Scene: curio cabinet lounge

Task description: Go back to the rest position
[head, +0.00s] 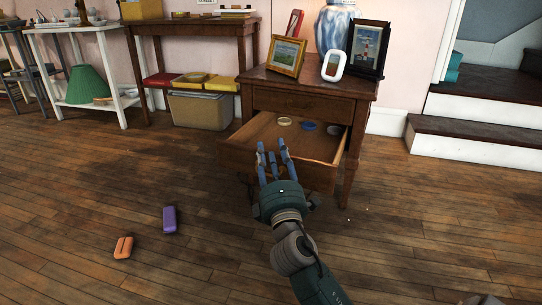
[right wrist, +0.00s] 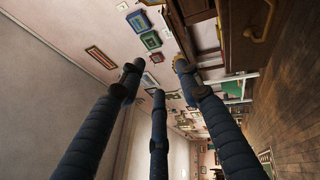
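My right gripper (head: 272,163) reaches up from the bottom of the head view, in front of the open drawer (head: 235,155) of a wooden cabinet. Its blue fingers are spread apart with nothing between them. In the right wrist view the fingers (right wrist: 155,85) also stand apart and empty, with a wall of framed pictures beyond. The fingertips overlap the drawer's front in the head view; I cannot tell if they touch it. My left gripper is not in view.
The drawer holds small round items, one of them blue (head: 308,126). Picture frames (head: 287,56) and a vase (head: 335,25) stand on the cabinet. A purple object (head: 169,219) and an orange object (head: 123,247) lie on the floor. Stairs (head: 470,135) are at right. The front floor is mostly clear.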

